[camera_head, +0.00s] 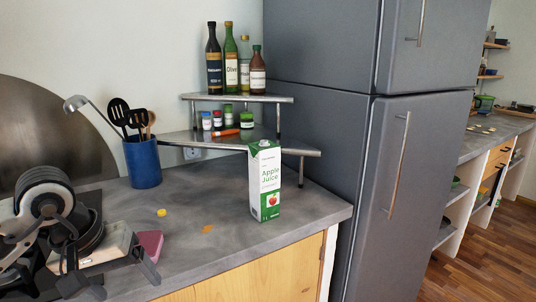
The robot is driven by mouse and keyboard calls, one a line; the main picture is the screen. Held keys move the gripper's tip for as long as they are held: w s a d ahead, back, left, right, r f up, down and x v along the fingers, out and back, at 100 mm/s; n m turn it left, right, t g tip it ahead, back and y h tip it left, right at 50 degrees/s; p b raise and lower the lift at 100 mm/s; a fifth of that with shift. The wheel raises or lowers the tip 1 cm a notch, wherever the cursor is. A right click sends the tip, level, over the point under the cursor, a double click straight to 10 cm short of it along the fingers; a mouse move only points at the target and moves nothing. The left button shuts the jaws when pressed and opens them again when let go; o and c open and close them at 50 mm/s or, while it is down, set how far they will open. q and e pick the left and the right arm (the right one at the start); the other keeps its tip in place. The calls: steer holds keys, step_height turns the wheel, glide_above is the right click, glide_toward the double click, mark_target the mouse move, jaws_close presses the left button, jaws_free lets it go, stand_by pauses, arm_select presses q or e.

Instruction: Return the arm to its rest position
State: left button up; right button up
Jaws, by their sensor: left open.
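My left arm comes in at the lower left. Its gripper (112,277) is over the near left part of the counter, with its dark fingers apart and nothing visible between them. My right gripper is not in view. No object named by the task can be picked out.
An apple juice carton (265,182) stands upright near the counter's front right. A blue utensil holder (142,163) stands behind the gripper. A pink block (150,243) lies close beside it. A tiered shelf (222,139) holds bottles and jars. A grey fridge (345,120) borders the right.

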arm_select(q)
steer(key=s+d+r+n+t+h, duration=0.1)
steer(key=s+d+n+h, duration=0.2)
steer(key=d+n+h, duration=0.7)
steer(key=s+d+r+n+t+h, duration=0.1)
steer(key=s+d+n+h, duration=0.2)
steer(key=d+n+h, duration=0.7)
steer(key=w+a+f+n+t+y, duration=0.1)
steer(key=a+f+n+t+y, duration=0.3)
steer(key=n, duration=0.7)
steer(key=w+a+f+n+t+y, duration=0.2)
steer(key=f+n+t+y, duration=0.3)
steer(key=n, duration=0.5)
steer(key=w+a+f+n+t+y, duration=0.1)
steer(key=a+f+n+t+y, duration=0.25)
steer(key=n, duration=0.75)
steer(key=s+a+f+n+g+y, duration=0.1)
steer(key=s+f+n+g+y, duration=0.2)
steer(key=s+f+n, duration=0.2)
steer(key=s+f+n+g+y, duration=0.3)
steer(key=s+f+n, duration=0.3)
steer(key=f+n, duration=0.3)
step_height(320, 180, down, 2)
steer(key=shift+s+a+f+n+g+y, duration=0.1)
steer(key=shift+s+a+n+g+y, duration=0.25)
steer(key=shift+n+g, duration=0.1)
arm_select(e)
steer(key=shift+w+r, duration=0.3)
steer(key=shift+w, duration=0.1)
